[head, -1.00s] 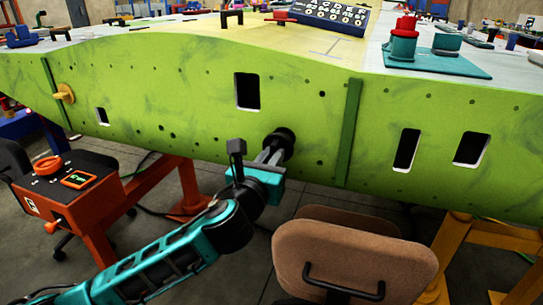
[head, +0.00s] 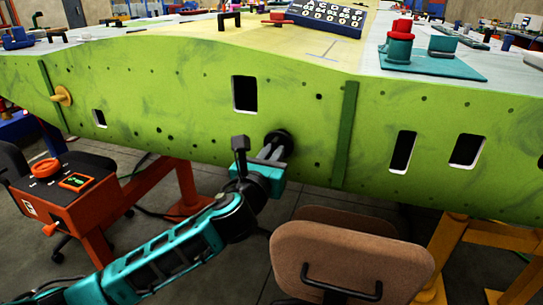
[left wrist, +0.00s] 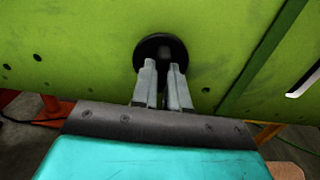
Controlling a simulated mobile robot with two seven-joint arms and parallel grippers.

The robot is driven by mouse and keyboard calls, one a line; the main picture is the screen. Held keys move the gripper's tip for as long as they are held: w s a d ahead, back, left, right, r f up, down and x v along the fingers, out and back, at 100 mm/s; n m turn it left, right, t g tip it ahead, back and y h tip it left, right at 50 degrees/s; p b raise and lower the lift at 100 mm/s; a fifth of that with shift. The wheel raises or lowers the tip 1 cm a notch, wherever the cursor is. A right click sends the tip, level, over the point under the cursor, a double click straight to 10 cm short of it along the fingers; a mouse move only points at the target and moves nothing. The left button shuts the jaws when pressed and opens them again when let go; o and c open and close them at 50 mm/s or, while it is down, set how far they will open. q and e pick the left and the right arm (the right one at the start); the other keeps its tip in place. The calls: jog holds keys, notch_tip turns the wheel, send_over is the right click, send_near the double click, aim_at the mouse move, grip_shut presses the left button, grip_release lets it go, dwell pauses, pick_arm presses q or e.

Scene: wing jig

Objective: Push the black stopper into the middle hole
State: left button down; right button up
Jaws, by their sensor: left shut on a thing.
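The black stopper (head: 283,138) is at the lower middle of the green wing panel (head: 200,80). In the left wrist view its round dark flange (left wrist: 160,47) lies close against the panel. My left gripper (head: 271,151) is shut on the stopper, with both grey fingers (left wrist: 162,80) on its near side, pointing at the panel. The hole behind the stopper is hidden, and I cannot tell how deep the stopper sits. My right gripper is not in view.
A brown chair (head: 350,255) stands below and right of my left gripper. An orange control box (head: 65,190) is at the left. Orange (head: 185,190) and yellow (head: 450,245) supports stand under the wing. Rectangular cutouts (head: 245,95) and small holes mark the panel.

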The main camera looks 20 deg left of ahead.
pick_arm(q)
jog(key=shift+w, duration=0.9)
jog(key=c, duration=1.1)
grip_release()
jog(key=shift+o, duration=0.2)
jog(key=shift+f, duration=0.1)
jog(key=shift+s, duration=0.15)
jog(key=s+p, duration=0.2)
jog(key=s, duration=1)
jog(key=shift+s+a, duration=0.2)
jog(key=shift+s, duration=0.15)
